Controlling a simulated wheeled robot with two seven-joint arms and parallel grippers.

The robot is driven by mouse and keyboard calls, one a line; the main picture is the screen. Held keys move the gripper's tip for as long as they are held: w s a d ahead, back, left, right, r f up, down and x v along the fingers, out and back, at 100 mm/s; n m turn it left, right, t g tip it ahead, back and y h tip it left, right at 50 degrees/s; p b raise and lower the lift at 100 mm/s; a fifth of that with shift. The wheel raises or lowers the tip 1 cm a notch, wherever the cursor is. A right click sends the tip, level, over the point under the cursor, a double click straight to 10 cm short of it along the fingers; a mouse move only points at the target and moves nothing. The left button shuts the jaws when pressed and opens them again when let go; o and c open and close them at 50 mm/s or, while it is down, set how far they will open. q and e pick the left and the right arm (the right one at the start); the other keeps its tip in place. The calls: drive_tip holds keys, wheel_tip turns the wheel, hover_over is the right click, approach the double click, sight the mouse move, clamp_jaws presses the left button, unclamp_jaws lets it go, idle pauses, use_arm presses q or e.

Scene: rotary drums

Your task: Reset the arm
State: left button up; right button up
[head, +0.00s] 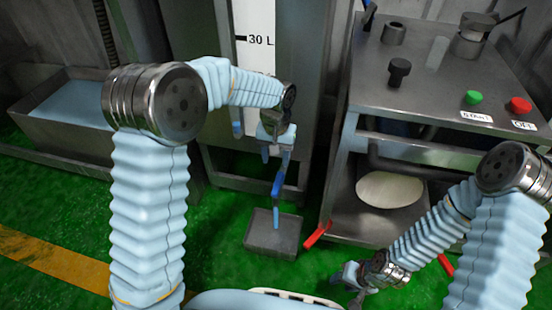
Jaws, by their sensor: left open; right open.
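My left arm reaches in from the left and bends down at the wrist. Its gripper (276,154) is open and points down in front of the tank with the 30 L mark (254,60). A blue handle (278,184) is just below its fingers; nothing shows between them, and I cannot tell whether they touch the handle. My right arm comes in from the right and reaches low. Its gripper (344,282) is open and empty above the green floor, near a red handle (318,234). Its fingers are small and partly hard to make out.
A small metal tray (260,241) sits below the blue handle, with a thin light-blue strip above it. A steel stand (430,85) with green (473,97) and red (520,105) buttons is at right. A trough (75,135) of blue liquid is at left.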

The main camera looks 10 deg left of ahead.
idle(0.3)
use_arm(q)
drive_tip(key=s+f+h+p, duration=0.2)
drive_tip(key=s+f+p, duration=0.2)
drive_tip(key=s+f, duration=0.5)
drive_tip(key=s+f+n+h+p, duration=0.1)
drive_tip(key=s+f+p, duration=0.1)
drive_tip(key=s, duration=0.5)
drive_tip(key=s+f+n+h+p, duration=0.1)
drive_tip(key=s+f, duration=0.4)
drive_tip(key=s, duration=0.1)
drive_tip(key=shift+s+f+t+p, duration=0.3)
drive_tip(key=shift+s+t+p, duration=0.1)
